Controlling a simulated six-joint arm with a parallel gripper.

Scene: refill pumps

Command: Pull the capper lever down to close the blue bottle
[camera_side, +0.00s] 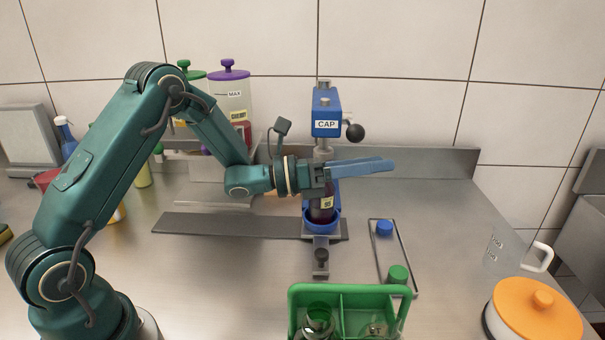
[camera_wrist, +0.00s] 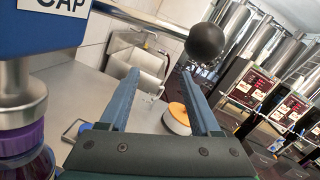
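The blue capper (camera_side: 326,123), marked CAP, stands upright behind my gripper; its lever ends in a black ball knob (camera_side: 355,132) on the right. A dark bottle (camera_side: 320,212) with a yellowish label stands below the head in a blue holder (camera_side: 322,224), partly hidden by my gripper. My gripper (camera_side: 391,164) points right, below the knob. In the wrist view my gripper (camera_wrist: 160,72) is open and empty, its fingers apart. The knob (camera_wrist: 205,43) appears just above the right fingertip, and a purple part (camera_wrist: 22,140) shows below the capper head at left.
A tray frame (camera_side: 405,250) holds a blue cap (camera_side: 384,228) and a green cap (camera_side: 398,274). A green crate (camera_side: 345,291) stands in front. An orange-lidded pot (camera_side: 537,308) and a clear jug (camera_side: 505,250) are at right. Dispensers (camera_side: 232,98) stand behind my arm.

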